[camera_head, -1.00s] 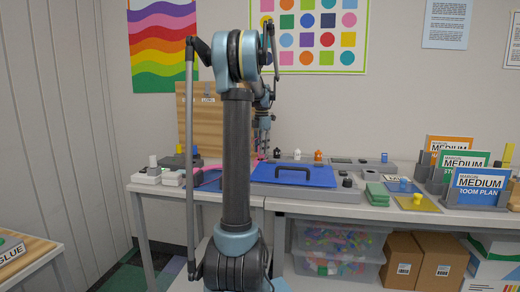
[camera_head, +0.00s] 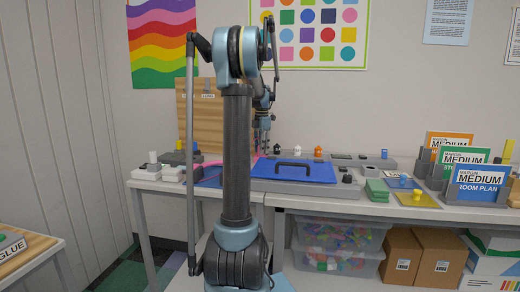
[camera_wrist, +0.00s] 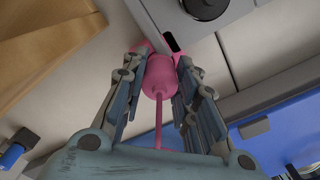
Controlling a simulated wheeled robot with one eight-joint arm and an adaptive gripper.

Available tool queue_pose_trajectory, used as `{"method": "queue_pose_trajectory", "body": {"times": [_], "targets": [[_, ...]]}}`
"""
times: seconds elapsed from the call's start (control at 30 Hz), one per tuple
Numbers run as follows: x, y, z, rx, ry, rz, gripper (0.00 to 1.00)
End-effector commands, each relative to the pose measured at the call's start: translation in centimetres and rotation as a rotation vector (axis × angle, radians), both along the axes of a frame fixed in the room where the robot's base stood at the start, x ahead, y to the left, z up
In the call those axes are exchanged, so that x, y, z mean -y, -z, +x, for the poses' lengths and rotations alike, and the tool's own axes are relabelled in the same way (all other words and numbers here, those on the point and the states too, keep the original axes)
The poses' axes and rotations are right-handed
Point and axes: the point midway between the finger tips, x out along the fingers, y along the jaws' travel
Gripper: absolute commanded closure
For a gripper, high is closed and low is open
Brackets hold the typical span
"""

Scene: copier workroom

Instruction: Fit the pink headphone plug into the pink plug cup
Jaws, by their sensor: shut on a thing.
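The pink headphone plug (camera_wrist: 160,77) is between the fingers of my gripper (camera_wrist: 160,80) in the wrist view, with a thin pink cord running from it towards the palm. My gripper is shut on the plug. In the head view my gripper (camera_head: 263,143) is small and partly hidden by my arm, above the bench.
A blue panel with a black handle (camera_head: 295,171) lies right of my gripper; its blue surface also shows in the wrist view (camera_wrist: 277,140). White and orange pegs stand behind it. A wooden board (camera_head: 198,112) rises behind left. White blocks (camera_head: 147,173) sit at the bench's left end.

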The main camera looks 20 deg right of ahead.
Motion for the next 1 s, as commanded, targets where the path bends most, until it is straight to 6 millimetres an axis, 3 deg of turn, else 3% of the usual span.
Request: {"method": "queue_pose_trajectory", "body": {"times": [0.3,0.33,0.4,0.43,0.8,1.0], "targets": [[0.0,0.7,0.0,0.0,0.0,0.0,0.96],[0.0,0.7,0.0,0.0,0.0,0.0,0.68],[0.0,0.6,0.0,0.0,0.0,0.0,0.52],[0.0,0.6,0.0,0.0,0.0,0.0,0.49],[0.0,0.4,0.0,0.0,0.0,0.0,0.49],[0.0,-1.6,0.0,0.0,0.0,0.0,0.49]]}}
